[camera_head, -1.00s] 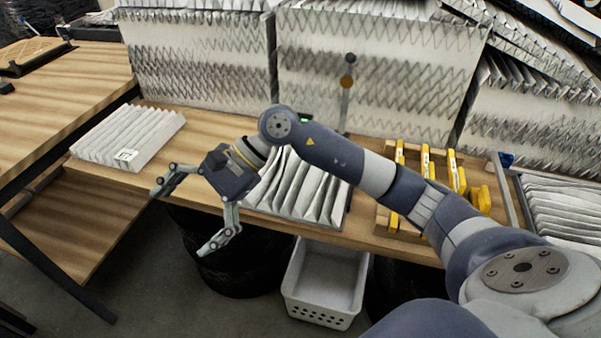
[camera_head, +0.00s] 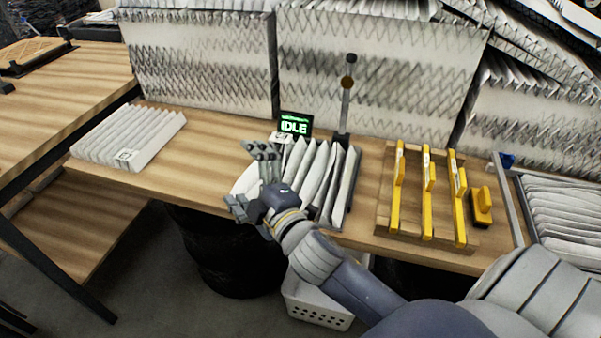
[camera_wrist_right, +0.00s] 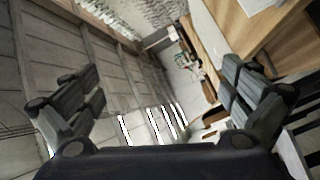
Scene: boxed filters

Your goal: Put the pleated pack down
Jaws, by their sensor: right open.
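A white pleated pack (camera_head: 129,137) with a small label lies flat on the left part of the wooden bench, clear of my gripper. A second white pleated pack (camera_head: 318,178) lies mid-bench in a dark frame, partly hidden by my right gripper. My right gripper (camera_head: 250,180) is open at this second pack's left end, with nothing between its fingers. Whether it touches that pack I cannot tell. In the right wrist view the fingers (camera_wrist_right: 160,85) are spread wide and empty, facing the room. My left gripper is out of view.
A small display reading IDLE (camera_head: 294,123) and a post (camera_head: 345,105) stand behind the middle pack. A wooden rack with yellow pieces (camera_head: 428,200) is to the right. Large pleated filters (camera_head: 200,65) line the back. A white basket (camera_head: 318,302) is below. Bare bench lies between the packs.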

